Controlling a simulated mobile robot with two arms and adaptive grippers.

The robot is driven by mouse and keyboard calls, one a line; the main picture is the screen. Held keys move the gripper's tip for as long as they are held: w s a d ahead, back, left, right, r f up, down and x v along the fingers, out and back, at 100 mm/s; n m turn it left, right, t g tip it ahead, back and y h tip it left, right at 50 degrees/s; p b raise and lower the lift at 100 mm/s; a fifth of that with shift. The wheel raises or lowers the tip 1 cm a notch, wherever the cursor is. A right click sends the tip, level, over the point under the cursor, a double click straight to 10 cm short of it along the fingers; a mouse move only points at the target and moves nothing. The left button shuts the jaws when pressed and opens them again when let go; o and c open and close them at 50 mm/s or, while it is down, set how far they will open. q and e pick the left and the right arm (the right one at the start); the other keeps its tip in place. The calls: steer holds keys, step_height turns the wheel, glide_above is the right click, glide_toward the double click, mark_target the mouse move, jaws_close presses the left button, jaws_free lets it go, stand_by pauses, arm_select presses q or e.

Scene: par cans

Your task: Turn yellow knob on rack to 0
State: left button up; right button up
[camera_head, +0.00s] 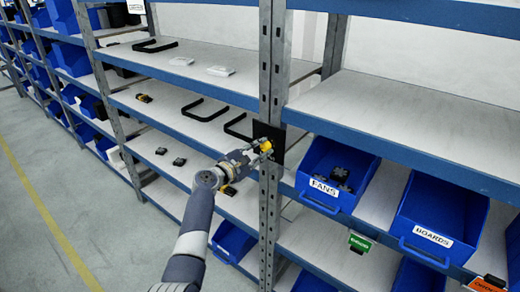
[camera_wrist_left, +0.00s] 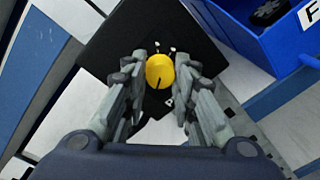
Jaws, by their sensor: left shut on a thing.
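The yellow knob (camera_wrist_left: 160,71) sits on a black square plate (camera_wrist_left: 112,40), with a dark pointer line on its face. In the head view the knob (camera_head: 266,146) shows at the black plate (camera_head: 270,133) on the rack's upright post. My left gripper (camera_wrist_left: 160,80) is shut on the knob, with one finger on each side of it. In the head view my left gripper (camera_head: 262,150) reaches the plate from the lower left. Small white marks show on the plate near the knob; a finger partly hides one. My right gripper is not in view.
The metal upright (camera_head: 271,60) rises beside the plate. A blue bin labelled FANS (camera_head: 318,199) stands just right of the plate, and a BOARDS bin (camera_head: 432,250) stands farther right. Black handle-shaped parts (camera_head: 205,108) lie on the shelf to the left. The upper right shelf (camera_head: 410,110) is bare.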

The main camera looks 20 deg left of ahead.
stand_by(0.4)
arm_select(q)
steer(key=o, duration=1.1)
steer(key=v, duration=1.2)
